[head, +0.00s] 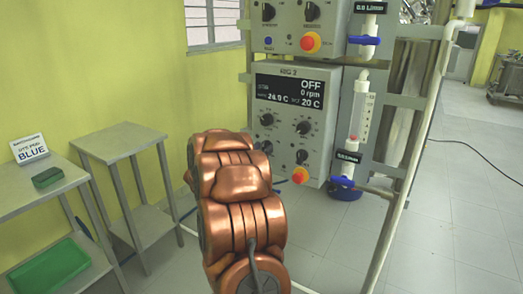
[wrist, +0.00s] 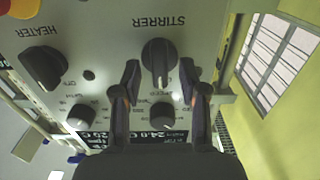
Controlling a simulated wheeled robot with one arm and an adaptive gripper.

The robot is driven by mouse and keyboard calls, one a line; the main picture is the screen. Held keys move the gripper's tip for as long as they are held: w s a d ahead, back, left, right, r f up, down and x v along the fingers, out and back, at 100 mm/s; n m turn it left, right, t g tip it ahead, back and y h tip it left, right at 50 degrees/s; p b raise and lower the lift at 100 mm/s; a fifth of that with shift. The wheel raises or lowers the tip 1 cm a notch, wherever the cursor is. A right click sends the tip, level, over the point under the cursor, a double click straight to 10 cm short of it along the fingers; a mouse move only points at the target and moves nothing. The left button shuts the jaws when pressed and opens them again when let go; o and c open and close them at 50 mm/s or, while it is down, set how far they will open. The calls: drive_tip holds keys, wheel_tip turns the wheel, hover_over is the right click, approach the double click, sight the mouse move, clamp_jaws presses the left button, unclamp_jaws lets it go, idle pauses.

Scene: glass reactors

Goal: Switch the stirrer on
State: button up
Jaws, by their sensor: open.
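The wrist view is upside down. It shows the black STIRRER knob (wrist: 157,62) on the grey panel, its grip ridge standing vertical in the picture. My gripper (wrist: 160,76) is open and empty, its dark fingers on either side of the knob with visible gaps; I cannot tell how far in front of it they are. In the head view, the RIG 2 panel (head: 325,130) has a display (head: 290,92) reading OFF and 0 rpm. A lower-left knob (head: 265,147) there looks like the same one. My copper arm hides the gripper in that view.
The HEATER knob (wrist: 43,68) is beside the stirrer knob, and a smaller knob (wrist: 163,115) is near the fingers. A red-and-yellow button (head: 300,175) is low on the panel. A flow tube (head: 361,115) stands at its right. Tables (head: 120,140) are at the left.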

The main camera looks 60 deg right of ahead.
drive_tip(key=shift+d, duration=0.1)
drive_tip(key=shift+c, duration=0.4)
clamp_jaws()
drive_tip(key=shift+m, duration=0.3)
drive_tip(key=shift+s+m+b, duration=0.2)
drive_tip(key=shift+m+b, duration=2.1)
drive_tip(key=shift+m, duration=0.55)
drive_tip(key=shift+s+m+b, duration=0.15)
drive_tip(key=shift+m+b, duration=2.15)
drive_tip(key=shift+m, duration=0.55)
